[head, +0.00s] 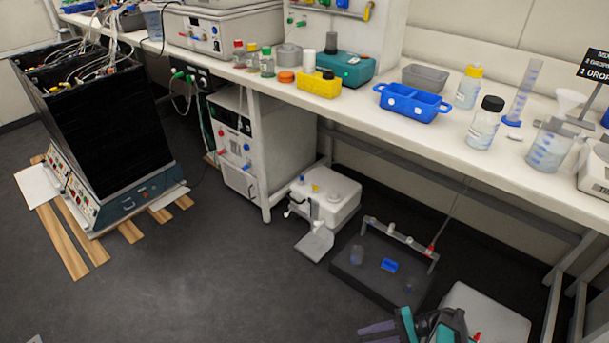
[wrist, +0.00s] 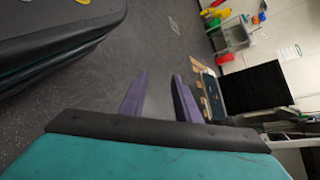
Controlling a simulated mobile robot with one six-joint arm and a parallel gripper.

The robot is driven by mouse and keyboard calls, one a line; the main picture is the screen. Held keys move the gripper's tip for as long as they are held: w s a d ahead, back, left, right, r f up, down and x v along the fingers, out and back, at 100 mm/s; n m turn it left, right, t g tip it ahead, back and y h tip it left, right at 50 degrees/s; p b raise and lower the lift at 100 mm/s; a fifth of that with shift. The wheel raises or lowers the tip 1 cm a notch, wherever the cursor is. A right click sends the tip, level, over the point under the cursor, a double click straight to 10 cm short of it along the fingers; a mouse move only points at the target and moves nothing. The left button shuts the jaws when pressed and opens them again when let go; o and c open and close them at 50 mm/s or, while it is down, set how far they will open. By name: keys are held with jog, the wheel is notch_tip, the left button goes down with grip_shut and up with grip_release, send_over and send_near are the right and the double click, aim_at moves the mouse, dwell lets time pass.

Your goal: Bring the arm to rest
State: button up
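My gripper shows in the wrist view (wrist: 160,95) with its two purple fingers apart and nothing between them. Grey floor shows behind the fingers. In the head view my gripper (head: 378,331) is at the bottom edge, right of centre, partly cut off by the frame. Its purple fingers point left, over open floor in the picture. The teal and black wrist is just right of them. Most of my arm is out of frame.
A white bench (head: 420,130) carries bottles, a blue tray (head: 412,102) and a funnel. Under it stand a white device (head: 325,200) and a dark tray (head: 375,270) near my gripper. A black cabinet (head: 100,130) stands left on wooden slats. The middle floor is clear.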

jog(key=s+a+r+n+g+h+p, duration=0.3)
jog(key=s+a+n+g+h+p, duration=0.5)
jog(key=s+a, duration=0.35)
jog(key=d+f+t+h, duration=0.1)
jog(key=d+t+h, duration=0.1)
jog(key=d+h, duration=0.3)
jog(key=d, duration=0.2)
jog(key=shift+w+d+f+t+h, duration=0.3)
jog(key=shift+d+f+t, duration=0.05)
jog(key=shift+f+t, duration=0.05)
jog(key=shift+s, duration=0.1)
